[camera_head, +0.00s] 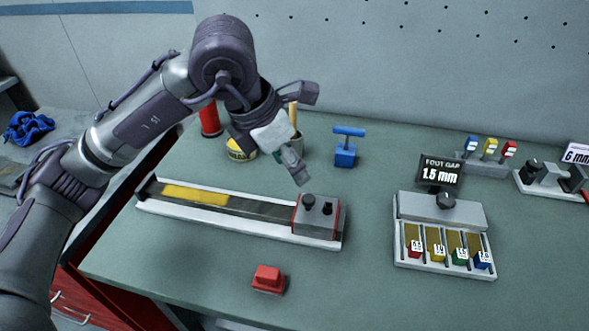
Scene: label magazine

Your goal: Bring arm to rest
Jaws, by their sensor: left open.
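My left arm comes in from the left and arches over the workbench. My left gripper (291,165) points down and to the right, above the bench. It is open, with nothing seen between its fingers. It hangs above and behind the right end of a long grey track (250,208) with a yellow strip (195,194) on it. A grey block with black knobs (318,216) sits at the track's right end. A gap between gripper and block shows in the picture, but its depth is hard to judge. My right gripper is not in view.
A red block (269,279) lies at the front. A blue T-handled tool (346,147), a yellow tin (240,150) and a red cylinder (209,119) stand behind. A grey tray with colored tabs (402,262) is at the right, near a "1.5 mm" display (440,171). Between track and tray the bench is clear.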

